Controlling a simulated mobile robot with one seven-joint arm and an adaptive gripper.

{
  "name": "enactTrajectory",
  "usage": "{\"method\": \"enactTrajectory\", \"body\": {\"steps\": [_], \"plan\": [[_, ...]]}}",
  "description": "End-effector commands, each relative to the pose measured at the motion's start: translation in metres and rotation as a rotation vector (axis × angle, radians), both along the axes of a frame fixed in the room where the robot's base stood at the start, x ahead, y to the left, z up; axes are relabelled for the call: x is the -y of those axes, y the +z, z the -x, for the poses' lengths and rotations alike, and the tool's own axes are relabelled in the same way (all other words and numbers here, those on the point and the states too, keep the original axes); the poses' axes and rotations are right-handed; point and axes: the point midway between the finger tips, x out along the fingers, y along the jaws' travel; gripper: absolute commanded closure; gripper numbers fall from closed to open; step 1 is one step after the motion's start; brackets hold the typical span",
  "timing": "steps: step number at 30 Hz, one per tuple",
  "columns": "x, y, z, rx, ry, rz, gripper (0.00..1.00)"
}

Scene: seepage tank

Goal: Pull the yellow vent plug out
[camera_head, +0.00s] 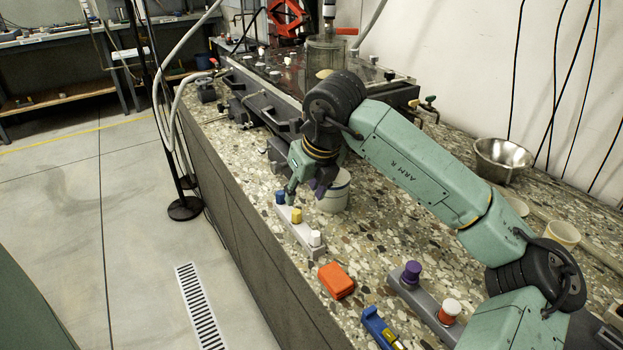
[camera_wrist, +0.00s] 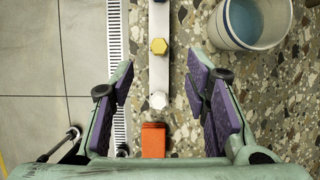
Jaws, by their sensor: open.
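The yellow vent plug (camera_head: 297,215) stands in a narrow grey block (camera_head: 306,243), between a blue plug (camera_head: 280,198) and a white plug (camera_head: 315,238). In the wrist view the yellow plug (camera_wrist: 159,46) has a hexagonal top and lies just beyond the fingertips, roughly in line with the gap. The white plug (camera_wrist: 158,100) shows between the fingers. My gripper (camera_head: 303,190) is open and empty, above the block near the blue plug. Its purple-padded fingers (camera_wrist: 161,65) spread wide in the wrist view. The height gap to the plug is hard to tell.
A white bucket (camera_head: 335,192) stands close on the right of the block; it shows in the wrist view (camera_wrist: 250,22). An orange box (camera_head: 336,281) lies nearer. A second block holds a purple plug (camera_head: 411,274) and a red-and-white plug (camera_head: 448,311). The counter's edge runs along the left.

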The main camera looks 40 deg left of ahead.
Motion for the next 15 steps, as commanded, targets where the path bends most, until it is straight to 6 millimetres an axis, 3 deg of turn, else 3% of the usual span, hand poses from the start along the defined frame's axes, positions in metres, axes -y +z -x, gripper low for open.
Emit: {"method": "enactTrajectory", "body": {"steps": [9,15], "plan": [[-0.021,-0.053,-0.007,-0.006,0.002,0.0,0.57],[-0.028,-0.073,-0.011,-0.003,0.001,-0.001,0.57]]}}
